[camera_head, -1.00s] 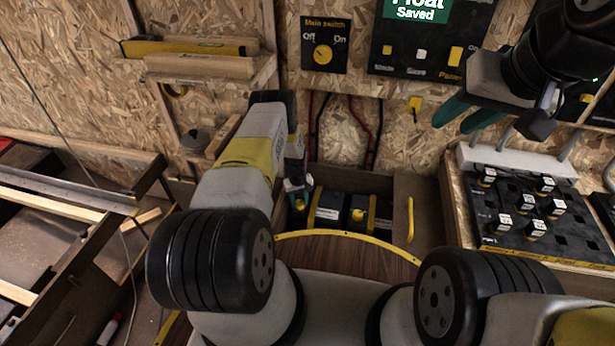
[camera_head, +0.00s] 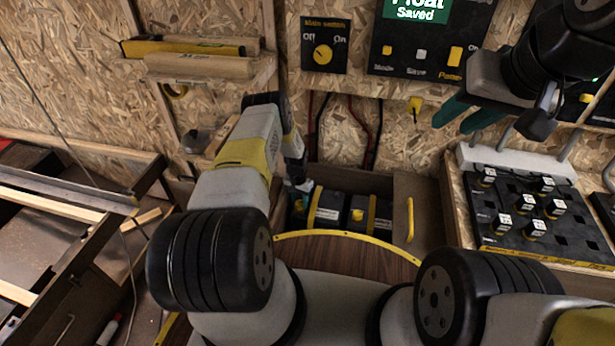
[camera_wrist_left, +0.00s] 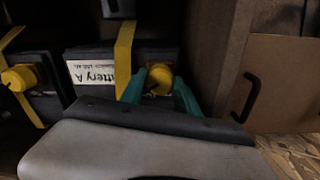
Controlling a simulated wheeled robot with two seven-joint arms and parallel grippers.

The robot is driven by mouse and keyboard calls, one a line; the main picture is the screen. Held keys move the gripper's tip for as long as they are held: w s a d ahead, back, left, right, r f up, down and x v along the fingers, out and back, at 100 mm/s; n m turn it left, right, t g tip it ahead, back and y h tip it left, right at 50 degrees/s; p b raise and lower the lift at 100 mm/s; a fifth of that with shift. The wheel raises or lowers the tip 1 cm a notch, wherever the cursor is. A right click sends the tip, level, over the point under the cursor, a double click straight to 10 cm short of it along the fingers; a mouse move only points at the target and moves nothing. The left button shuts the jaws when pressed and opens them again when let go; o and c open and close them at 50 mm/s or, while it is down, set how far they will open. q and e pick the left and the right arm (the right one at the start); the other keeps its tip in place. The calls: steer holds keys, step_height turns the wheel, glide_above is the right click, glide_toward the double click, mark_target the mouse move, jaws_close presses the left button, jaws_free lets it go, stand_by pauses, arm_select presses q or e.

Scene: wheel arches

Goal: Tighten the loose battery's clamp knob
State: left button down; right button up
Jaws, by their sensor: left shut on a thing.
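Battery A (camera_wrist_left: 88,72), dark with a white label and a yellow strap, fills the middle of the left wrist view. Its yellow clamp knob (camera_wrist_left: 158,79) sits between the teal fingers of my left gripper (camera_wrist_left: 160,88), which is shut on it. In the head view the same battery (camera_head: 328,207) is the left one, and my left gripper (camera_head: 299,186) is over its left end, mostly hidden by my arm. A second battery (camera_head: 372,213) stands beside it, with its own yellow knob (camera_wrist_left: 18,78). My right gripper (camera_head: 466,113) is raised at the upper right, empty, its fingers apart.
The batteries sit in a wooden bay with a yellow handle (camera_head: 410,220) on the right. A main switch (camera_head: 323,54) and a panel reading "Float Saved" (camera_head: 420,45) are on the wall behind. A tilted board of black plugs (camera_head: 527,208) stands at right.

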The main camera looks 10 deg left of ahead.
mark_target(299, 202)
arm_select(q)
steer(key=shift+m, duration=0.3)
steer(key=c, duration=0.9)
jaws_free()
steer(key=shift+r, duration=0.1)
step_height(299, 202, up, 8)
steer(key=shift+f, duration=0.2)
steer(key=shift+a, duration=0.1)
